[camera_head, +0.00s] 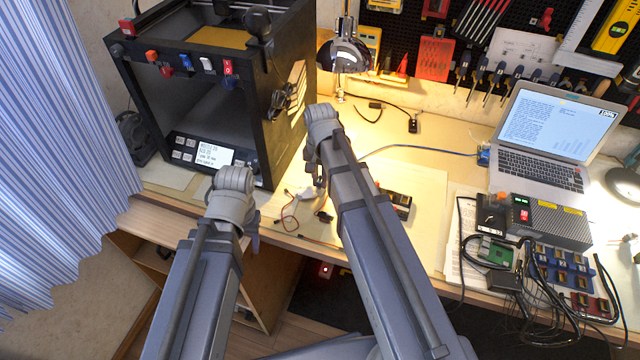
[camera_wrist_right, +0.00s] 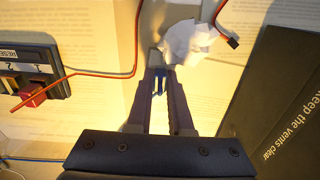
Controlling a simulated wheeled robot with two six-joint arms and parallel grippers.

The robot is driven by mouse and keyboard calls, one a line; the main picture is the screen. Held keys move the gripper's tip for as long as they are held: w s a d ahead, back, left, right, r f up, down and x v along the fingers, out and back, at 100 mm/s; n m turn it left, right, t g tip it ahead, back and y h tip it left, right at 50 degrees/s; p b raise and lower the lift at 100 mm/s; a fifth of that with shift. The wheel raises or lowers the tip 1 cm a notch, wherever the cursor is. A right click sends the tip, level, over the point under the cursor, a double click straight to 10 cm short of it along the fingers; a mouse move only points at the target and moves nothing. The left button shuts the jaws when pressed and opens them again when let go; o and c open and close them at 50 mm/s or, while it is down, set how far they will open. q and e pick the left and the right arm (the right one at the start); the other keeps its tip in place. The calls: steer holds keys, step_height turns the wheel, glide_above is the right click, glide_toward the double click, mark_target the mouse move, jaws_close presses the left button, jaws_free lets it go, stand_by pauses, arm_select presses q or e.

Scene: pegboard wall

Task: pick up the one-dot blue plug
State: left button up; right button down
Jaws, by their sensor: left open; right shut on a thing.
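The blue plug (camera_wrist_right: 158,84) is a small blue piece between the fingers of my right gripper (camera_wrist_right: 158,76) in the right wrist view. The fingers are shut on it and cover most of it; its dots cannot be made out. In the head view my right gripper (camera_head: 318,178) points down over the desk, partly behind its arm, and the plug cannot be made out there. My left gripper (camera_head: 252,238) is mostly hidden behind its own wrist, low at the desk's front edge; it is open and apart from the plug.
Crumpled white paper (camera_wrist_right: 187,42) lies beside the right fingertips, with a red wire (camera_wrist_right: 85,80) nearby. A black printer (camera_head: 265,110) stands left. A laptop (camera_head: 545,140), power box (camera_head: 548,222) and cabled blue connector block (camera_head: 562,270) stand right.

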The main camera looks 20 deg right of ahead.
mark_target(320, 180)
arm_select(q)
steer(key=shift+r, duration=0.1)
arm_select(e)
steer(key=shift+r, duration=0.1)
stand_by(0.3)
arm_select(q)
step_height(320, 180, up, 10)
steer(key=p, duration=1)
arm_select(e)
step_height(320, 180, up, 10)
